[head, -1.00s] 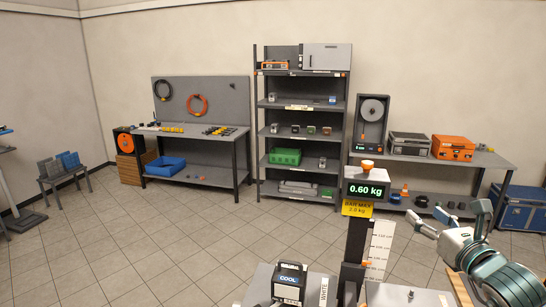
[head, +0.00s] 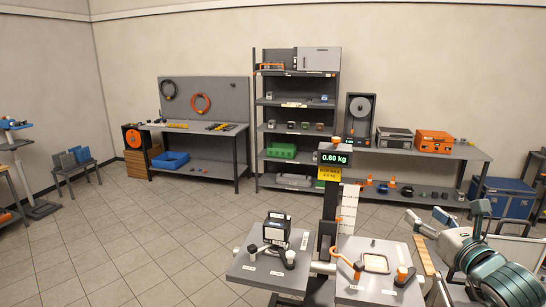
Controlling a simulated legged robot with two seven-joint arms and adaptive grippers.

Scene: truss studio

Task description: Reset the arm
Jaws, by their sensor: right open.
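My right arm comes in at the lower right, and its gripper (head: 424,222) points left with its fingers spread apart. It holds nothing that I can see. It hangs in front of the right side of the weighing stand, apart from the display. My left gripper is out of view.
A stand with a 0.60 kg display (head: 334,158) and a yellow label (head: 329,173) is close ahead. Its left plate (head: 243,267) carries a black block (head: 276,229); its right plate (head: 365,291) has an orange-handled part. A shelf rack (head: 297,143) and benches line the wall. Open floor lies left.

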